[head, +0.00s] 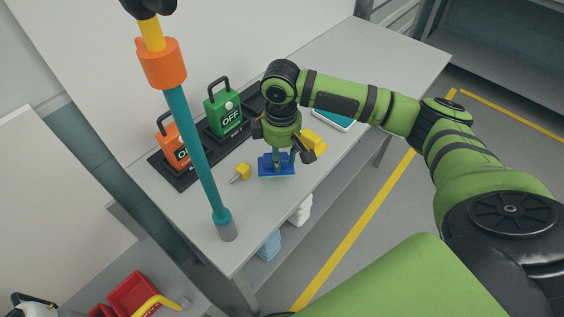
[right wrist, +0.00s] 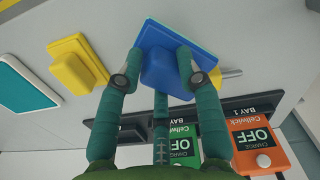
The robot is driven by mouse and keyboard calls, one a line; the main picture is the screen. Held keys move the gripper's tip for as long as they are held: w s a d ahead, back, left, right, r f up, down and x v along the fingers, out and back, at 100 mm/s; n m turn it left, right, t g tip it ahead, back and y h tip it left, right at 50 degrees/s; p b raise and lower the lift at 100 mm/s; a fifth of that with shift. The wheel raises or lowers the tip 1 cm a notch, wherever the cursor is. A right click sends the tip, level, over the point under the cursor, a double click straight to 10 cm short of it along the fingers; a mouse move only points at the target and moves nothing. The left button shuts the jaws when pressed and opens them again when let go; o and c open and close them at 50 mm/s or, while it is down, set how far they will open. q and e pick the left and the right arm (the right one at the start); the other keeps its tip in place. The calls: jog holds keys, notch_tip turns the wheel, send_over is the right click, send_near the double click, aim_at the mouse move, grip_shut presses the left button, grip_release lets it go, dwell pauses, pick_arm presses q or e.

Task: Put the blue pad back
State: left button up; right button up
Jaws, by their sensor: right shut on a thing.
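The blue pad (head: 284,171) is a flat blue plate with a raised block on it. My right gripper (head: 283,158) points down over the grey bench and is shut on this block. In the right wrist view the two teal fingers of the gripper (right wrist: 162,76) press the block of the blue pad (right wrist: 160,38) from both sides. The pad is at or just above the bench top; I cannot tell if it touches. My left gripper is not in view.
A yellow pad (head: 313,137) and a teal-and-white pad (head: 333,120) lie right of the gripper. A small yellow-headed tool (head: 242,171) lies left. Green (head: 222,108) and orange (head: 172,142) boxes stand on a black rack behind. A teal pole (head: 197,145) rises at the left.

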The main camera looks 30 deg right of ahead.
aim_at(282, 166)
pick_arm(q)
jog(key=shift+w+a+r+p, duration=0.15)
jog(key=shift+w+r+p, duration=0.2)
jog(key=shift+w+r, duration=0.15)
pick_arm(e)
jog(key=shift+f, duration=1.95)
jog(key=shift+f, duration=0.15)
jog(key=o, duration=1.2)
pick_arm(q)
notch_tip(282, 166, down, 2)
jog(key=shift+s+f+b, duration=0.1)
jog(key=shift+b, duration=0.9)
pick_arm(e)
notch_tip(282, 166, up, 12)
jog(key=shift+r, duration=0.2)
